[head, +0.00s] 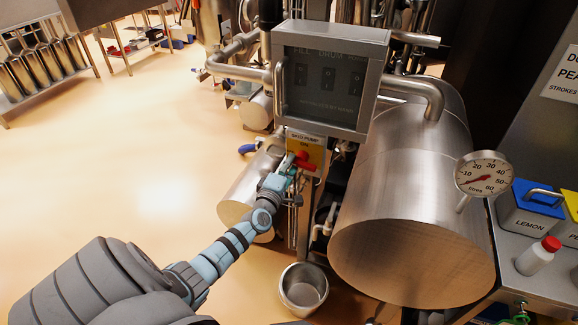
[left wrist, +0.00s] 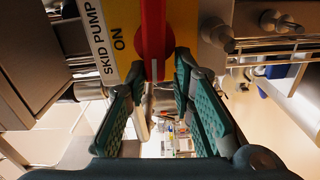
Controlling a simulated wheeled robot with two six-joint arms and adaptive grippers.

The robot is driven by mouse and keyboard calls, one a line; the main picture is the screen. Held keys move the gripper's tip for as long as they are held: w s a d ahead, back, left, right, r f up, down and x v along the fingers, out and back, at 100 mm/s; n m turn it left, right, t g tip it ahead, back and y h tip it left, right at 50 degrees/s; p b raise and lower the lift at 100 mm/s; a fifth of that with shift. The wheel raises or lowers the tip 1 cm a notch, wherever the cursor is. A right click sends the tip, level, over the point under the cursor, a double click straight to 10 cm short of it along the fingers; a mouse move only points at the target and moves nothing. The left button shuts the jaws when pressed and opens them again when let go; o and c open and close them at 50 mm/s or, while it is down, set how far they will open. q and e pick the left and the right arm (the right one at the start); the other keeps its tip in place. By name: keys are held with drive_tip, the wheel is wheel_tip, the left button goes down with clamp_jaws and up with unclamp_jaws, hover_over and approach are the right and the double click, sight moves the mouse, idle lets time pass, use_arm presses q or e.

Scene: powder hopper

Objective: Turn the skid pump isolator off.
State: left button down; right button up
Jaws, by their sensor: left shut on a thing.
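The skid pump isolator is a yellow plate (head: 311,146) with a red handle (head: 304,160), mounted below the grey display box. In the left wrist view the yellow plate (left wrist: 120,25) carries the label SKID PUMP and the word ON. There the red handle (left wrist: 153,35) runs down between the green finger pads. My left gripper (head: 287,168) reaches up to the handle from the lower left and is shut on it; its fingers (left wrist: 158,85) stand on both sides of the handle. The handle's far end is hidden. My right gripper is not in view.
The display box (head: 325,80) hangs just above the isolator. A large steel drum (head: 410,220) stands close on the right, with a dial gauge (head: 484,176). A steel bucket (head: 303,289) is on the floor below. Open floor (head: 130,150) lies to the left.

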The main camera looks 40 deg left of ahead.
use_arm(q)
drive_tip(key=shift+w+r+n, duration=0.1)
drive_tip(key=shift+r+n, duration=0.2)
drive_tip(key=shift+n, duration=0.2)
drive_tip(key=shift+a+r, duration=0.1)
drive_tip(key=c, duration=1.6)
unclamp_jaws()
drive_tip(key=shift+o, duration=0.2)
drive_tip(key=shift+f, duration=0.25)
drive_tip(key=v, duration=1.2)
drive_tip(key=shift+d, duration=0.2)
